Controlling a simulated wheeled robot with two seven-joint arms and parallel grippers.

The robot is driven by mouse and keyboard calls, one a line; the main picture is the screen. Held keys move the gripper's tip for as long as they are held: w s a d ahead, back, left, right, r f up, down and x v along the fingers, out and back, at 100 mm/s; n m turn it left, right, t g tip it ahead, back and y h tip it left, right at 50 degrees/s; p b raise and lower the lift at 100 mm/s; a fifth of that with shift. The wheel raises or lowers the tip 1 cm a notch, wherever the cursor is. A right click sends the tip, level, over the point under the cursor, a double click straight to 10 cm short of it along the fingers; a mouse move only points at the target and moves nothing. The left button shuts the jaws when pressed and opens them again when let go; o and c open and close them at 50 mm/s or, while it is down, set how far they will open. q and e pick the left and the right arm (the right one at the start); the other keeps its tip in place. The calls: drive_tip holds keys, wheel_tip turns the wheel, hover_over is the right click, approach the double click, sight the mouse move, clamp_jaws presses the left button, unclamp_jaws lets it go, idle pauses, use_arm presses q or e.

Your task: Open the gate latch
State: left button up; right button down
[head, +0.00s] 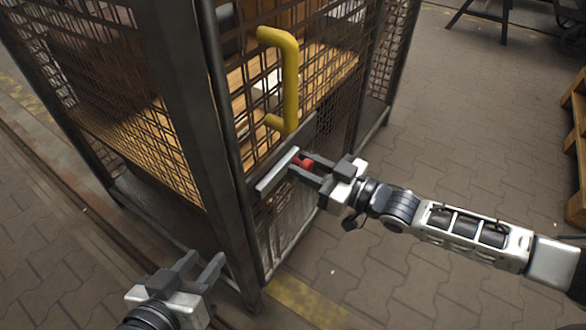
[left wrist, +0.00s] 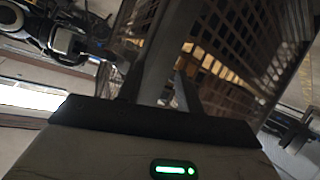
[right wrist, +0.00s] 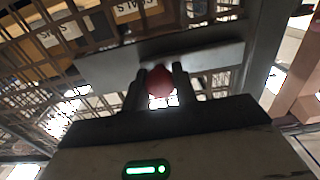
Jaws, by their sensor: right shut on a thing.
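The gate latch is a flat grey metal bar (head: 278,171) with a red knob (head: 304,161) on the front of the mesh cage gate. My right gripper (head: 299,165) is shut on the red knob; in the right wrist view the knob (right wrist: 161,82) sits between the two fingers, in front of the latch plate (right wrist: 205,62). A yellow handle (head: 290,85) is fixed on the gate above the latch. My left gripper (head: 203,267) is open and empty, low in front of the cage's corner post, apart from the gate.
The mesh cage (head: 190,110) has dark steel posts and holds shelves with boxes inside. A wooden pallet stack (head: 577,150) stands at the right edge. The paved floor (head: 450,130) right of the cage is clear.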

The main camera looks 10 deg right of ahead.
drive_tip(key=c, duration=1.1)
unclamp_jaws()
use_arm(q)
drive_tip(key=shift+d, duration=0.1)
drive_tip(key=shift+r, duration=0.1)
drive_tip(key=f+g+p, duration=0.1)
drive_tip(key=a+f+y+p, duration=0.1)
drive_tip(key=p, duration=0.1)
drive_tip(key=shift+s+f+g, duration=0.15)
drive_tip(key=shift+f+g, duration=0.05)
drive_tip(key=shift+g, duration=0.2)
use_arm(e)
drive_tip(key=v, duration=1.6)
use_arm(q)
drive_tip(key=shift+r, duration=0.1)
